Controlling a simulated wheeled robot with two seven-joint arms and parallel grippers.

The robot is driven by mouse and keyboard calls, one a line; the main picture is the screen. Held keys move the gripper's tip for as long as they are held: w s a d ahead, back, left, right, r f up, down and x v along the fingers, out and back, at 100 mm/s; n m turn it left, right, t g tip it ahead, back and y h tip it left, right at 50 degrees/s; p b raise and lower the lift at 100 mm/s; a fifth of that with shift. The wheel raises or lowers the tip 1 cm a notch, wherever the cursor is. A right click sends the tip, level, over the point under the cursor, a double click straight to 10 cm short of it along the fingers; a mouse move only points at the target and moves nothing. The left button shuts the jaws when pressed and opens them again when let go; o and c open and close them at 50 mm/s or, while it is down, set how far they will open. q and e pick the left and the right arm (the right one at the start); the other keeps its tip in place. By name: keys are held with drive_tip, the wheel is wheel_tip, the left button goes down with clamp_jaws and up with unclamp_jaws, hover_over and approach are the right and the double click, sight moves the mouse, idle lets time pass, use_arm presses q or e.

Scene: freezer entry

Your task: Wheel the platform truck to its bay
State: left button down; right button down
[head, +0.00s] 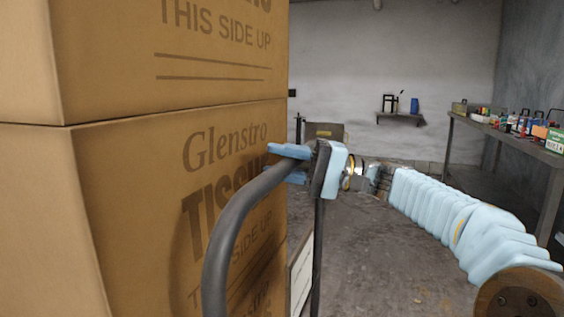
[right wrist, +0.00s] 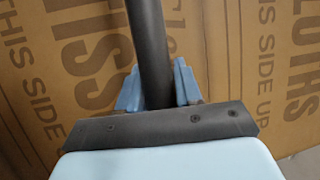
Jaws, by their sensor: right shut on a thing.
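The platform truck's dark tubular handle (head: 226,240) curves up in front of me in the head view. My right gripper (head: 285,162) is shut on the upper right part of this handle. In the right wrist view the handle (right wrist: 148,45) runs between the blue fingers (right wrist: 153,88). Large brown cartons (head: 130,215) printed "Glenstro TISSUE" are stacked just behind the handle and fill the left of the head view. The truck's deck and wheels are hidden. My left gripper is not in view. I cannot make out the bay's marking.
A long bench (head: 505,135) with bottles and boxes stands along the right wall. A small wall shelf (head: 400,117) holds a blue container on the back wall. A white panel (head: 301,275) shows low beside the cartons. Bare concrete floor (head: 370,240) lies open in the middle.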

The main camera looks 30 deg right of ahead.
sight(297, 163)
drive_tip(key=shift+d, duration=0.1)
drive_tip(key=shift+s+d+f, duration=0.15)
drive_tip(key=shift+s, duration=0.1)
drive_tip(key=shift+s+d+b, duration=0.55)
drive_tip(key=shift+s+d, duration=0.1)
drive_tip(key=shift+s, duration=0.15)
drive_tip(key=shift+s+d, duration=0.35)
drive_tip(key=c, duration=1.2)
unclamp_jaws()
drive_tip(key=shift+r, duration=0.2)
drive_tip(key=o, duration=0.4)
drive_tip(key=shift+w+a, duration=0.15)
drive_tip(key=shift+w, duration=0.05)
drive_tip(key=shift+c, duration=0.2)
drive_tip(key=shift+f, duration=0.1)
